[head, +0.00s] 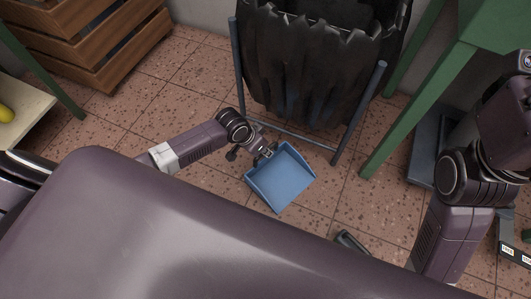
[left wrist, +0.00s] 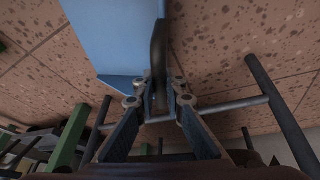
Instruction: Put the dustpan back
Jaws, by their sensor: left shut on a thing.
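The blue dustpan (head: 283,182) shows in the head view just above the tiled floor, in front of the bag stand. My left gripper (head: 266,153) is at its back edge, shut on its handle. In the left wrist view the dustpan (left wrist: 115,35) fills the upper left, and its dark handle (left wrist: 158,55) runs down between the fingers of my left gripper (left wrist: 155,95). Whether the pan touches the floor I cannot tell.
A black bag (head: 320,60) hangs in a metal stand (head: 358,110) behind the dustpan. A green-legged table (head: 425,95) stands at right, wooden crates (head: 90,40) at upper left. A small dark object (head: 352,243) lies partly hidden by my body. Floor left of the stand is clear.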

